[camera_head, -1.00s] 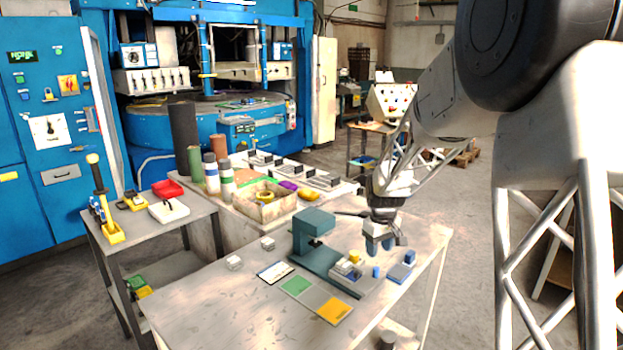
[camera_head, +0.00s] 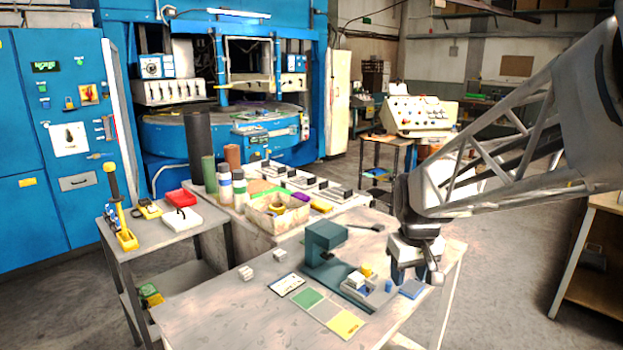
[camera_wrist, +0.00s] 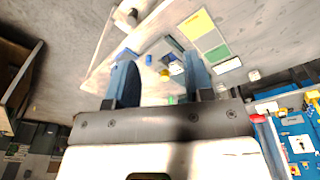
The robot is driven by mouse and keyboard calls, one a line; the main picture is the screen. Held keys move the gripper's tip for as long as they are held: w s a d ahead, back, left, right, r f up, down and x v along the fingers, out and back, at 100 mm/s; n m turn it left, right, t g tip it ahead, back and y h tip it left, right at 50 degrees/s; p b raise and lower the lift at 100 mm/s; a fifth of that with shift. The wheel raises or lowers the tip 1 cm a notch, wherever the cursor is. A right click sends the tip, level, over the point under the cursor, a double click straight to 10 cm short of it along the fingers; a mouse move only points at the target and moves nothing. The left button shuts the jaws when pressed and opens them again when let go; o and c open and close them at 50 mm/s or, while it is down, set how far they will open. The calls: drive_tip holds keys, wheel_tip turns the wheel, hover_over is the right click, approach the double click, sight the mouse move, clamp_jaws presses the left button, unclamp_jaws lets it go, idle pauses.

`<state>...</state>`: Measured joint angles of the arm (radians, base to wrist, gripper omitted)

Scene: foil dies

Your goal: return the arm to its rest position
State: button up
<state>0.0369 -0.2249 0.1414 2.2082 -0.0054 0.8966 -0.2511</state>
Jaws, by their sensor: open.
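My gripper (camera_head: 409,272) hangs over the right end of the grey work table (camera_head: 220,312), at the right of the teal press (camera_head: 325,240). Its two blue fingers stand apart in the wrist view (camera_wrist: 162,78), with nothing between them that I can see held. A blue pad (camera_head: 412,289) lies on the table close under the gripper in the head view. The fixture with small white, yellow and blue blocks stands just left of the gripper. My arm reaches in from the right edge.
A green square (camera_head: 307,298), a yellow square (camera_head: 345,323) and a white card (camera_head: 287,284) lie at the table's front. Two small pale blocks (camera_head: 245,272) sit at left. A tray (camera_head: 278,216) stands on the bench behind. A console (camera_head: 419,116) stands beyond the arm.

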drive_tip(key=s+a+m+t, duration=0.1)
drive_tip(key=s+m, duration=0.1)
drive_tip(key=s, duration=2)
drive_tip(key=shift+s+a+r+m, duration=0.3)
drive_tip(key=shift+s+r, duration=0.05)
